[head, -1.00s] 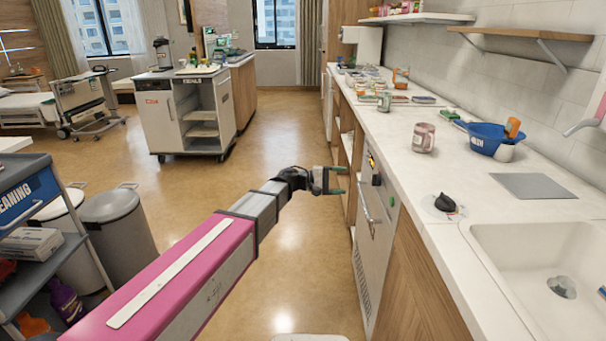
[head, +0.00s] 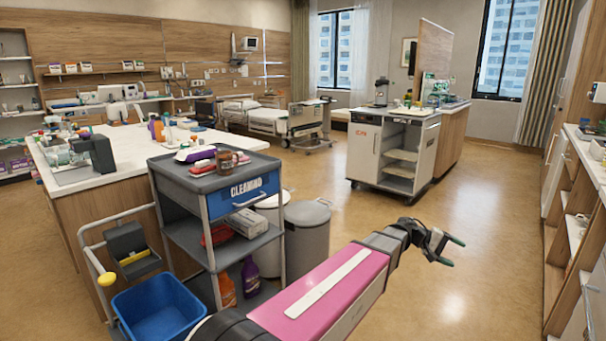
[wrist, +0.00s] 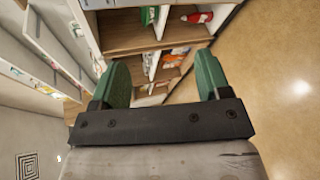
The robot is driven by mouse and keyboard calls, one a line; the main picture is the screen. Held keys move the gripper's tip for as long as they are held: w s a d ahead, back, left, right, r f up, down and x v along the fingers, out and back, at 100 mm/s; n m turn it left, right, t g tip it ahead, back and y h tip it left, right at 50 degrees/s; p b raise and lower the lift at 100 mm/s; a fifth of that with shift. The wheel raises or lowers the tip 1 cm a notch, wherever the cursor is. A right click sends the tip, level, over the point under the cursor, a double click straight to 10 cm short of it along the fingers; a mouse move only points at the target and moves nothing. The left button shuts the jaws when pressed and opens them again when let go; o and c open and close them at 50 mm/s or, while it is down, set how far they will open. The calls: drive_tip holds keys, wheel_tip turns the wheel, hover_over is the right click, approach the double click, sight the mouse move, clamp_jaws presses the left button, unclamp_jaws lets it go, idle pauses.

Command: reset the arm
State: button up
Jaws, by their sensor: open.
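My gripper (head: 450,251) is at the end of my outstretched arm, over the open floor in the middle of the head view. Its two green-tipped fingers are apart, with nothing between them. In the wrist view the green fingers (wrist: 163,80) also stand apart and empty. Beyond them, that view shows open wooden shelves with several items, none touching the fingers.
A grey cleaning cart (head: 176,176) with a blue bucket (head: 160,308) stands left of my arm. A grey bin (head: 307,240) is behind the arm. A white trolley (head: 363,150) stands farther back. Wooden shelving (head: 556,247) lines the right. The floor (head: 480,270) between is clear.

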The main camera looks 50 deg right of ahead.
drive_tip(key=w+a+f+n+t+h, duration=0.1)
drive_tip(key=w+a+f+t, duration=0.3)
drive_tip(key=w, duration=0.8)
drive_tip(key=w+a+f+n+t, duration=0.15)
drive_tip(key=w+a, duration=0.45)
drive_tip(key=w, duration=0.7)
drive_tip(key=w+a+f+n+t+h, duration=0.1)
drive_tip(key=w+a+f+n+t, duration=0.3)
drive_tip(key=w, duration=0.8)
drive_tip(key=w+a+f+t+y, duration=0.2)
drive_tip(key=w+a+f, duration=0.1)
drive_tip(key=w+a, duration=1.6)
drive_tip(key=w+a+f+n+t+y, duration=0.1)
drive_tip(key=w+a+f+n+y, duration=0.1)
drive_tip(key=a, duration=1.9)
drive_tip(key=w+a+f+n+t+y, duration=0.1)
drive_tip(key=w+a+n+y, duration=0.1)
drive_tip(key=a, duration=2)
drive_tip(key=shift+w+f+y, duration=0.35)
drive_tip(key=shift+w+y, duration=0.25)
